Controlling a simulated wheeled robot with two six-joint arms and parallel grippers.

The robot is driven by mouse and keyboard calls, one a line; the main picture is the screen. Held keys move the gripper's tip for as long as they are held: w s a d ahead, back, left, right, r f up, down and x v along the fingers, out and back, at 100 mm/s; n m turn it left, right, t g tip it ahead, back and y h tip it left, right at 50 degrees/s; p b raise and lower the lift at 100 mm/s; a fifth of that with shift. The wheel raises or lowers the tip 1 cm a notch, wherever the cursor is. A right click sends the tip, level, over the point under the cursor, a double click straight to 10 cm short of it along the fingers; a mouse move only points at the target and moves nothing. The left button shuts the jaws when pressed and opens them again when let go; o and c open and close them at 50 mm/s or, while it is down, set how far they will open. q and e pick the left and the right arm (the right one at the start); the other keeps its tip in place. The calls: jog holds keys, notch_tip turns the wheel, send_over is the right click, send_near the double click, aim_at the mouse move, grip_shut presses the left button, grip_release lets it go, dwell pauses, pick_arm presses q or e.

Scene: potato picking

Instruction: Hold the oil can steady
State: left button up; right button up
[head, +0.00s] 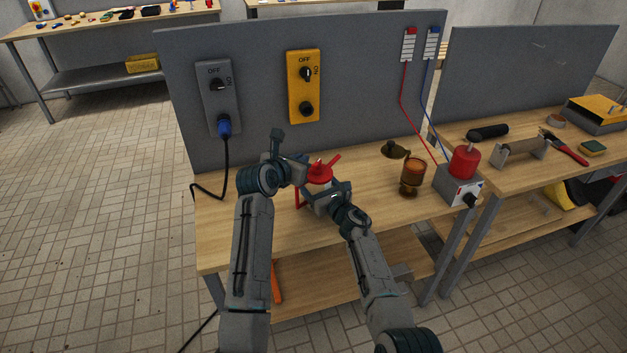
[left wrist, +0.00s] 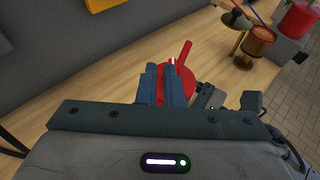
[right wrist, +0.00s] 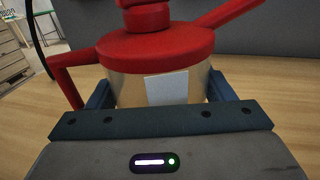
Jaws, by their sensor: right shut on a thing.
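The oil can has a red lid and spout, a red side handle and a pale body with a white label. It stands upright over the workbench in the head view (head: 319,174). In the right wrist view the can (right wrist: 165,88) sits between the fingers of my right gripper (right wrist: 160,95), which is shut on its body. My left gripper (head: 300,162) is beside the top of the can. In the left wrist view its fingers (left wrist: 167,85) are close together in front of the red lid (left wrist: 185,80). Whether they touch it is unclear.
An amber cup (head: 413,173) and a dark round piece (head: 394,150) stand right of the can. A grey box with a red top (head: 463,180) is at the bench's right end. A grey panel (head: 360,95) with switches rises behind. The bench's front left (head: 225,245) is clear.

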aim_at(317, 167)
pick_arm(q)
jog(key=shift+s+d+f+m, duration=0.15)
jog(key=shift+f+m, duration=0.15)
jog(key=shift+f, duration=0.2)
grip_shut()
jog(key=s+a+f+m+t+h, duration=0.1)
jog(key=a+f+m+h, duration=0.3)
jog(key=m, duration=0.6)
jog(key=s+a+m+h, duration=0.1)
jog(key=a+m+h, duration=0.1)
jog(key=a+m, duration=0.6)
jog(key=w+d+m, duration=0.1)
jog(key=w+d, duration=0.4)
jog(key=d, duration=0.7)
jog(key=shift+w+d+m, duration=0.15)
jog(key=shift+w+m, duration=0.15)
jog(key=shift+m, duration=0.1)
